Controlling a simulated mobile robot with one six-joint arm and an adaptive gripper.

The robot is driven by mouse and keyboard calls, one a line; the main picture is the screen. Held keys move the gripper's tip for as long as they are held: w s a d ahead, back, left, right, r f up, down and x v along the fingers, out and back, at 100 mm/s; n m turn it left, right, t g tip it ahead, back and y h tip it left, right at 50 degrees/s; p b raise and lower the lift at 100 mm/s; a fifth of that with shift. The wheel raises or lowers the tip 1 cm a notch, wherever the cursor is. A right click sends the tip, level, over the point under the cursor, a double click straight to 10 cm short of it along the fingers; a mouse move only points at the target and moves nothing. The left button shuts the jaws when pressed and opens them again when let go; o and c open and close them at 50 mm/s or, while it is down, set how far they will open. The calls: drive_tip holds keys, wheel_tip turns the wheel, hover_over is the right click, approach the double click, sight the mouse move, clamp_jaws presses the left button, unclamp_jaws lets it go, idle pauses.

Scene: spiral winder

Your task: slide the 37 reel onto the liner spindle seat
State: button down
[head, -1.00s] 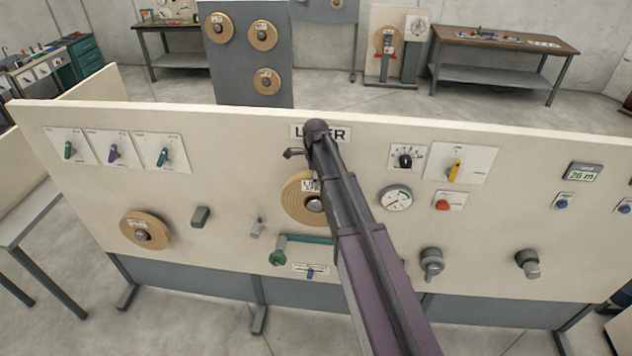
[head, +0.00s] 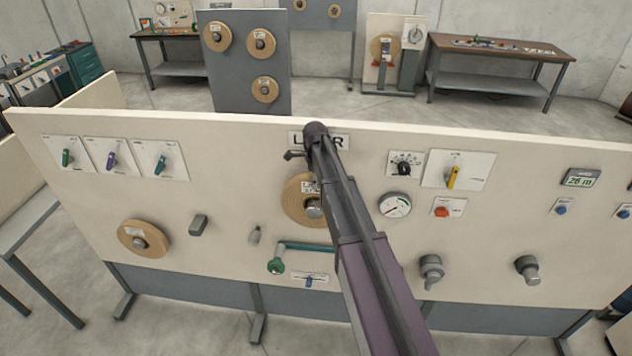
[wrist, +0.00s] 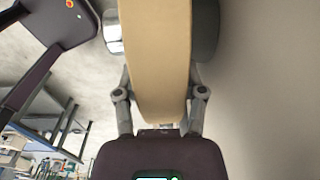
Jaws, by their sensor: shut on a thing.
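The tan 37 reel (head: 296,205) is at the liner position of the cream panel, below the LINER sign (head: 298,138), partly hidden by my arm. A grey round hub end (head: 313,208) shows at its middle. In the wrist view the reel (wrist: 155,60) is edge-on, and my gripper (wrist: 160,105) is shut on its rim, a finger on each side. A grey part (wrist: 206,30) lies between reel and panel, and a shiny metal end (wrist: 113,30) shows on the other side. I cannot tell whether the reel is fully seated. In the head view my fingers are hidden.
The cream panel (wrist: 265,90) stands close on the right in the wrist view. Another tan reel (head: 130,248) hangs lower left on it. A green-handled crank (head: 277,266) sits just below the liner position. Knobs, a gauge (head: 395,205) and bare spindles (head: 431,270) lie to the right.

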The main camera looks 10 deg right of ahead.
drive_tip(key=shift+c, duration=0.5)
unclamp_jaws()
